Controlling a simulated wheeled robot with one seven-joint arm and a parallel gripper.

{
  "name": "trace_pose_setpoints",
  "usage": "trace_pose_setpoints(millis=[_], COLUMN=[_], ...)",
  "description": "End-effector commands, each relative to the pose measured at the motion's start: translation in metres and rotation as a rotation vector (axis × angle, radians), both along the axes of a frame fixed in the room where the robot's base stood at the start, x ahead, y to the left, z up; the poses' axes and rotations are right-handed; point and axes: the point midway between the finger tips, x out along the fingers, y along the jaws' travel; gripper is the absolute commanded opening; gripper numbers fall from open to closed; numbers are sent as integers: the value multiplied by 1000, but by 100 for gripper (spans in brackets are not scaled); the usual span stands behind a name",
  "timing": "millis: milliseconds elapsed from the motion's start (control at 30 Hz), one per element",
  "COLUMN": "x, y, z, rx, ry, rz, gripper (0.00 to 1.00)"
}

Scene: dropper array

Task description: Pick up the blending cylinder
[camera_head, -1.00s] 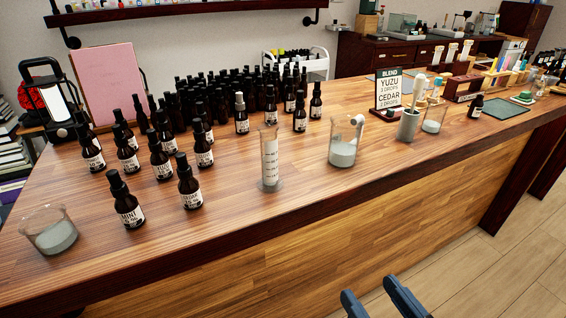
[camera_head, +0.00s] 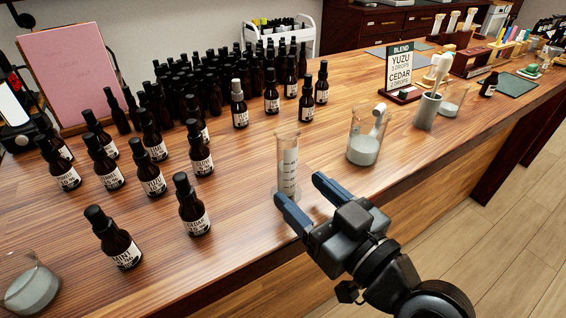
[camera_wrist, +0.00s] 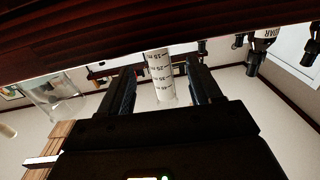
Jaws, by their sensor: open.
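In the wrist view the cylinder (camera_wrist: 159,75) shows in the gap between the two dark fingers (camera_wrist: 160,84). I cannot tell how deep it sits between them. The fingers do not visibly press on it.
A glass beaker (camera_head: 364,140) stands right of the cylinder. Dark dropper bottles, one labelled cedar (camera_head: 191,206), stand to the left. A blend sign (camera_head: 400,72) and a grey pot (camera_head: 428,110) are farther right. The counter around the cylinder (camera_head: 245,165) is clear.

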Motion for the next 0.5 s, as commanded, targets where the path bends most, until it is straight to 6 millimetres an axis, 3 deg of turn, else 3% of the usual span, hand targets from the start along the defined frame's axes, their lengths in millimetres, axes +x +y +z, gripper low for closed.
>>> trace_pose_setpoints(millis=[300, 500], x=[33, 44], y=[24, 33], z=[3, 0], rx=[-1, -1], ry=[-1, 1], rz=[1, 0], gripper=[64, 64])
